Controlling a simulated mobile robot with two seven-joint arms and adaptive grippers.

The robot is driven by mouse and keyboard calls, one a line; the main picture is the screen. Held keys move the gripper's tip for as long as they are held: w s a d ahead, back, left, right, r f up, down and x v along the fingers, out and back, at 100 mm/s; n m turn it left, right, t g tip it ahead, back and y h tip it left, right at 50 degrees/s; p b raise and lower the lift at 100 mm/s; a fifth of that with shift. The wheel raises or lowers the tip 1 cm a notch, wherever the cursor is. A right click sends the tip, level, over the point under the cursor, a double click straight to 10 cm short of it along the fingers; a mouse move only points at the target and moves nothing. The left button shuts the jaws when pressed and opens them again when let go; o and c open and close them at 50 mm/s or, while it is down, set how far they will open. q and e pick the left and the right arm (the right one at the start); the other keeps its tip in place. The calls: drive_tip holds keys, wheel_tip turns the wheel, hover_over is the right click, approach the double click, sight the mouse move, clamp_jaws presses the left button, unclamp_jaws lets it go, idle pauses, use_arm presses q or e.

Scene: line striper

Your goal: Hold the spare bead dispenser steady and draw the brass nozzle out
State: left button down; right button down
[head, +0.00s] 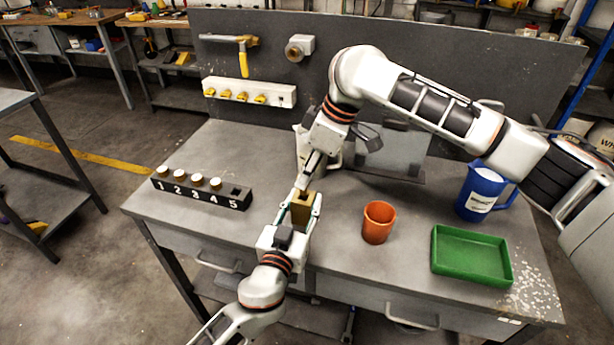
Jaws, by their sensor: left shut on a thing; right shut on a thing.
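A small brown block-like body (302,209), which looks like the spare bead dispenser, is above the table's front middle. My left gripper (302,206) reaches up from the bottom and is shut on it, one finger along each side. My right gripper (303,185) comes down from above and is shut at the top of that body. The brass nozzle cannot be made out clearly; the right fingertips cover the place where the two grippers meet. I cannot tell whether the nozzle is still seated in the dispenser.
A black rack (200,192) numbered 1 to 5 holds several white-capped pieces at left; place 5 has none. An orange cup (378,222), a green tray (471,256) and a blue jug (482,192) stand at right. White beads (530,295) lie scattered. A pale container stands behind my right gripper.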

drive_tip(key=shift+r, duration=1.15)
use_arm(q)
drive_tip(key=c, duration=1.3)
unclamp_jaws()
drive_tip(key=shift+s, duration=0.1)
drive_tip(key=v, duration=1.2)
